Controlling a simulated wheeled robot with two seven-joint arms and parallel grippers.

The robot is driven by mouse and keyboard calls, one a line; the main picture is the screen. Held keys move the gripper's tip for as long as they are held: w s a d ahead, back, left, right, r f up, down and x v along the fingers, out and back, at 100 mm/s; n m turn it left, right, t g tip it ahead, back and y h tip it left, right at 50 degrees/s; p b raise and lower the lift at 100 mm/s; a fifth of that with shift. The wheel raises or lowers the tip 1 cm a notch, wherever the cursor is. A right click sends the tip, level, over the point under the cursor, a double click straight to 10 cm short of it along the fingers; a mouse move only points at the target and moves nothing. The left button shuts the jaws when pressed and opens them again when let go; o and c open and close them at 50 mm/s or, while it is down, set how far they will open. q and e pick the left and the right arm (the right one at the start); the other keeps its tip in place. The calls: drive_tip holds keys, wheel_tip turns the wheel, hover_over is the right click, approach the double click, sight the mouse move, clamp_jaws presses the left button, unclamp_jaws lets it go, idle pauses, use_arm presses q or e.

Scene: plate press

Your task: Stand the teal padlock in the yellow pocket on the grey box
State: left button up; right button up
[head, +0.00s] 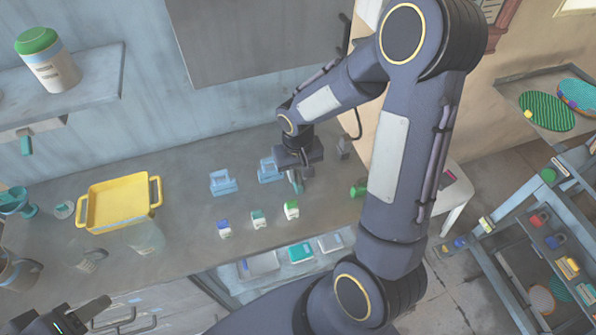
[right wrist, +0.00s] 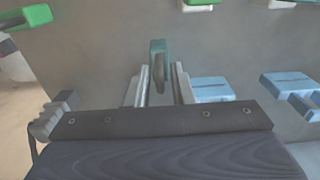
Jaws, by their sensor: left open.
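The teal padlock (right wrist: 158,60) shows between the two fingers of my right gripper (right wrist: 160,85) in the right wrist view, its arched end pointing away. A narrow gap shows beside it on the right, so the fingers look open around it. In the head view my right gripper (head: 297,178) is low over the grey worktop, with the teal padlock (head: 295,183) partly hidden under it. My left gripper (head: 84,306) is open and empty at the lower left. I cannot make out a yellow pocket on a grey box with certainty.
Two light-blue holders (head: 222,181) (head: 268,170) stand near my right gripper. Small blue-, teal- and green-topped blocks (head: 224,228) (head: 258,219) (head: 291,210) stand in front. A yellow tray (head: 118,224) is at the left. A green cylinder (head: 358,189) lies to the right.

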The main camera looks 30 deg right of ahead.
drive_tip(key=shift+o, duration=0.7)
drive_tip(key=shift+r, duration=0.1)
